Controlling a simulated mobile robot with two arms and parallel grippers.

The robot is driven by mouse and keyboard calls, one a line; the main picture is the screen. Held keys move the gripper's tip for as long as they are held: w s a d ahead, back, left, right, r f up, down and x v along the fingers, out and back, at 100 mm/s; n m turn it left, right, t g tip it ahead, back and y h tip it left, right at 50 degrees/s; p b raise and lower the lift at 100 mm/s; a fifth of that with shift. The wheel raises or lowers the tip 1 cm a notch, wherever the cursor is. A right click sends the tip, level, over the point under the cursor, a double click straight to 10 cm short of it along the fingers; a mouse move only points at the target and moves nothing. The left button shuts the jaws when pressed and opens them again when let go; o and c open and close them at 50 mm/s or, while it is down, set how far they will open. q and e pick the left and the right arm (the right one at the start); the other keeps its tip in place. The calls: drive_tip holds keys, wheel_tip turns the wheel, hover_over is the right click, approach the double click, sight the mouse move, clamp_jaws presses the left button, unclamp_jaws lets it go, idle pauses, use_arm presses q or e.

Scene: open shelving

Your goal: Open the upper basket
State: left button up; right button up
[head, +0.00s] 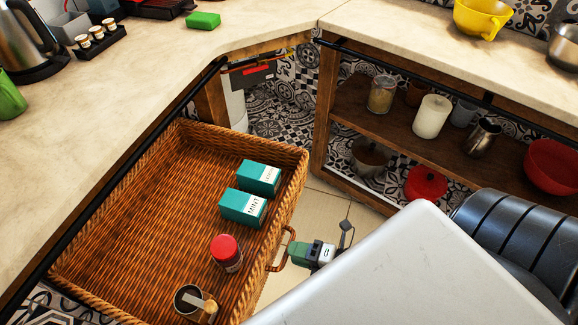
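A woven wicker basket (150,215) is pulled well out from under the left counter. A curved handle (291,233) sticks out from its front side, facing right. My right gripper (294,252) is at this handle, its green fingertips closed over the handle's outer part and hiding some of it. My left gripper is not in view.
An open wooden shelf (380,120) with jars, a white candle (431,116) and red pots (425,183) stands at the right. A narrow strip of tiled floor (330,205) lies between basket and shelf. The left counter (120,90) carries a kettle (30,40) and a green sponge (203,20).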

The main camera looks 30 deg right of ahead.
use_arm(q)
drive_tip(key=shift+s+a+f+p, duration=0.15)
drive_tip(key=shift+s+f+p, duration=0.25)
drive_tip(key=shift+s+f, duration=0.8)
use_arm(e)
drive_tip(key=v, duration=0.8)
